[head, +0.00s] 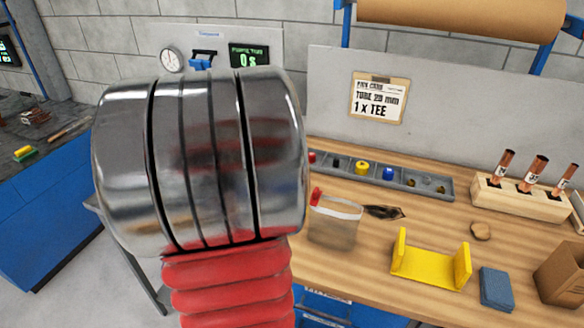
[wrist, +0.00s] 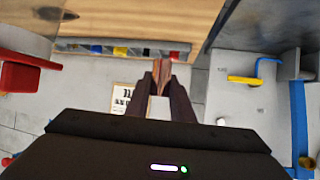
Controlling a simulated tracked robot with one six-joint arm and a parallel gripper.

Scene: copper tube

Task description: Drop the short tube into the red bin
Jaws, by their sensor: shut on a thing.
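In the wrist view my gripper (wrist: 161,88) has its two dark fingers closed on a short copper-coloured tube (wrist: 161,72), which sticks out past the fingertips. It is held in the air. My gripper and the held tube are not visible in the head view, where my own arm hides much of the left and middle. I cannot make out a red bin for certain. A red piece (head: 316,195) sits at the top of a clear container (head: 332,225) on the bench. A red block-like part (wrist: 18,75) shows at the left of the wrist view.
The wooden bench (head: 370,225) carries a grey parts tray (head: 432,186), a yellow bracket (head: 430,266), a blue block (head: 496,288) and a wooden rack (head: 510,200) with copper tubes. A notice (head: 379,98) hangs on the back panel. A blue-fronted bench (head: 50,215) stands at left.

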